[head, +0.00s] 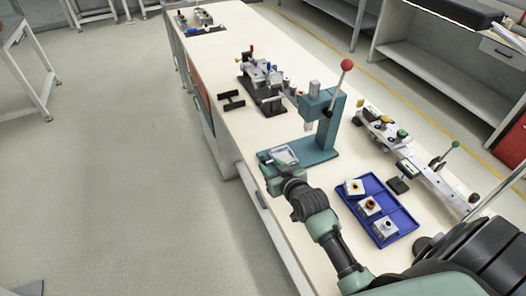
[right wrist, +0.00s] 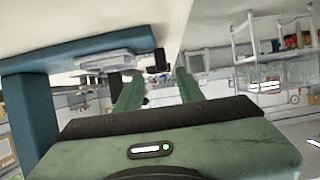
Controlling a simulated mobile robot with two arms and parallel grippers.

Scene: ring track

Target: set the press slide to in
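The teal press (head: 328,122) stands on the bench with a red-balled lever. Its pale slide (head: 284,155) lies at the aisle-side end of the press base (head: 318,157), out from under the ram. My right gripper (head: 276,172) is close beside the slide at that end, partly overlapping it in the head view. In the right wrist view the two green fingers (right wrist: 157,92) are spread apart with nothing seen between them. The slide (right wrist: 108,62) shows there beside the left finger, against the teal base (right wrist: 75,60); contact cannot be told. My left gripper is not in view.
A blue tray (head: 404,229) with several small blocks lies right of my right forearm. A rail fixture (head: 420,165) stands behind it. Another fixture (head: 262,82) stands farther up the bench (head: 225,55). The aisle floor at left is clear.

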